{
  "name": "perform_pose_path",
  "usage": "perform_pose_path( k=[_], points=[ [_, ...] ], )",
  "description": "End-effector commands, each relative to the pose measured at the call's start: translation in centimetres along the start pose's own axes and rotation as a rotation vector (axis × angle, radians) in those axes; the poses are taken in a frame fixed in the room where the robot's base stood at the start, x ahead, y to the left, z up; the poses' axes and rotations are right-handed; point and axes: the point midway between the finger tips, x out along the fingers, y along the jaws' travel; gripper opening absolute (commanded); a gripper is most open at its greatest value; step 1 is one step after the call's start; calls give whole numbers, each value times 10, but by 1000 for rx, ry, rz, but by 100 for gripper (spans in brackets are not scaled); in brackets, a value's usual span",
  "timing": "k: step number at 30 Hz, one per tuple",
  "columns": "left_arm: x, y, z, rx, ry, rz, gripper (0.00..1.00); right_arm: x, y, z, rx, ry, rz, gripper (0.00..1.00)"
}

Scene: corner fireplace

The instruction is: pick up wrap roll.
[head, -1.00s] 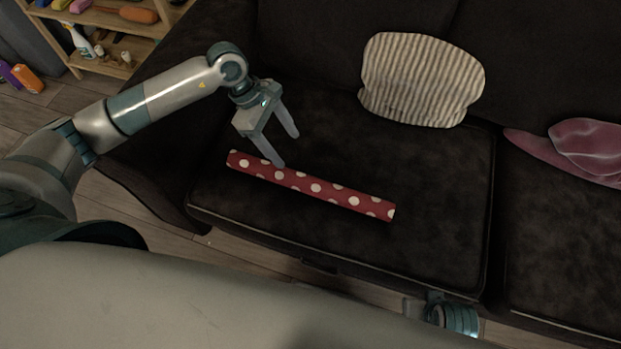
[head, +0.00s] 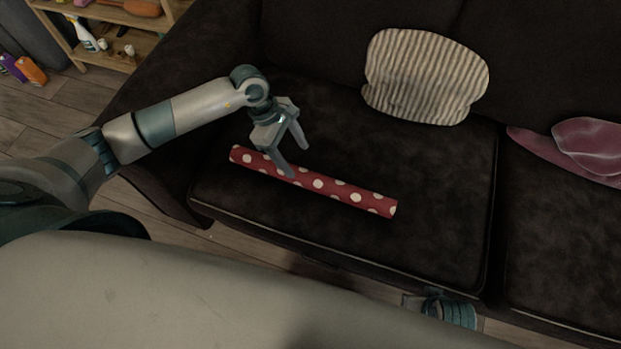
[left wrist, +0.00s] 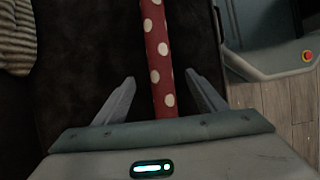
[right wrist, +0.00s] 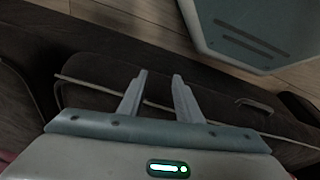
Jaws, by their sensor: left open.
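The wrap roll (head: 342,193) is a long red tube with white dots. It lies slantwise on the dark sofa seat in the head view. My left gripper (head: 298,162) is open over the left part of the roll. In the left wrist view, the roll (left wrist: 157,50) runs lengthwise between the two spread fingers (left wrist: 160,88), which do not seem to touch it. My right gripper shows in the right wrist view with its fingers (right wrist: 160,82) a little apart and nothing between them, low by the sofa's front edge.
A striped cushion (head: 424,78) leans on the sofa (head: 430,180) back, and a pink cushion (head: 590,145) lies at the right. A wooden shelf (head: 112,50) with bottles stands at the upper left. The seat around the roll is clear.

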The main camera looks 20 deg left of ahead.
Motion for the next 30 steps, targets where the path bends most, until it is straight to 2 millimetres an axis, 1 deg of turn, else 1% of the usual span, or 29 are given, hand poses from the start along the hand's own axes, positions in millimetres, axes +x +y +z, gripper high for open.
perform_pose_path(
  k=[1,3,6,9,13,23,26,30],
  points=[
    [10,-1,1,-1,-2,-2,65,1,0,0,0,-1,0,31],
    [22,-1,1,-3,-1,-4,65,4,0,0,0,-3,0,31],
    [36,0,1,-1,-1,-2,65,7,0,0,0,-1,0,31],
    [45,0,1,-1,-1,-1,65,8,0,-2,-1,2,0,31],
    [50,0,0,-1,0,-1,65,9,0,-2,-1,1,-1,31],
    [50,0,0,-1,0,0,65,9,-1,0,-1,-2,-2,31],
    [56,0,0,-1,-1,-1,65,8,-1,0,-1,-1,-2,31],
    [71,0,1,-2,-2,-1,65,12,-1,3,-1,-5,-2,31]
  ],
)
